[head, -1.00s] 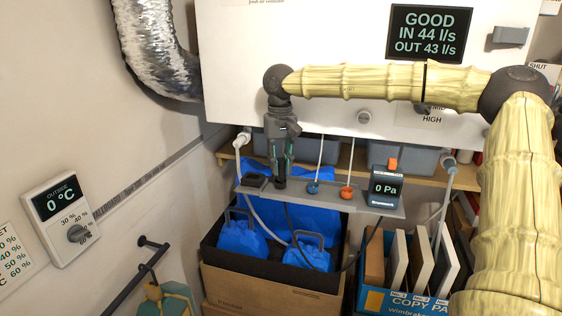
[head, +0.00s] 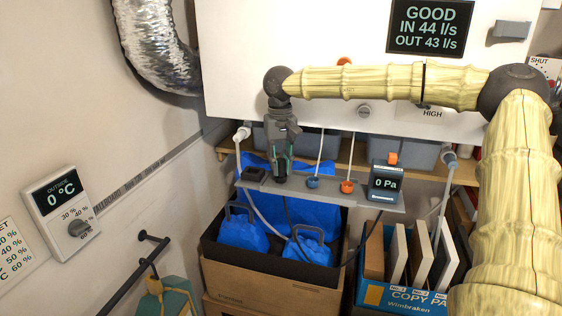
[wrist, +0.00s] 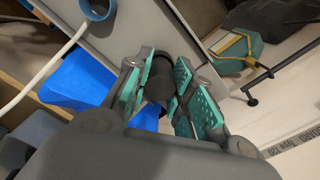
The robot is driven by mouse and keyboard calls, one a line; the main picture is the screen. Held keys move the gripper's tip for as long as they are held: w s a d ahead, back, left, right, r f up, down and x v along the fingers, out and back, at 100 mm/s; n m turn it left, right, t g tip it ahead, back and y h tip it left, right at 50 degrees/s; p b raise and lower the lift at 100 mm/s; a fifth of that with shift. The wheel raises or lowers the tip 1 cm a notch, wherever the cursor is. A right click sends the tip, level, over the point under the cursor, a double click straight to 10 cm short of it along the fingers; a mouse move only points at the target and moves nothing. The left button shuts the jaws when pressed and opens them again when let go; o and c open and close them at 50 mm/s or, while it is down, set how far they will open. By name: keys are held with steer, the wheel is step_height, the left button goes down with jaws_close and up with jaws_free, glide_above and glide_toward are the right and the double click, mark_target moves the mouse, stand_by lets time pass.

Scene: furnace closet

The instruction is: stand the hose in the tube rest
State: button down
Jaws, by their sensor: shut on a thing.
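My gripper (head: 280,168) points down at the left part of the grey shelf and is shut on the dark end of the hose (head: 279,180). In the wrist view the dark hose end (wrist: 158,82) sits between the teal finger pads. The thin black hose loops below the shelf and up towards the 0 Pa gauge (head: 385,182). A small dark block (head: 254,174), which looks like the tube rest, is on the shelf just left of the gripper. The fingers hide where the hose tip meets the shelf, so I cannot tell whether it touches.
Blue (head: 313,183) and orange (head: 347,187) ports with pale tubes stand right of the gripper on the grey shelf (head: 330,196). The white unit (head: 300,50) is close behind the arm.

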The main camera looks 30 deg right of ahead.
steer(key=c, duration=1.2)
jaws_free()
steer(key=shift+o, duration=0.2)
steer(key=shift+r, duration=0.1)
steer(key=shift+r, duration=3.9)
steer(key=shift+d, duration=0.1)
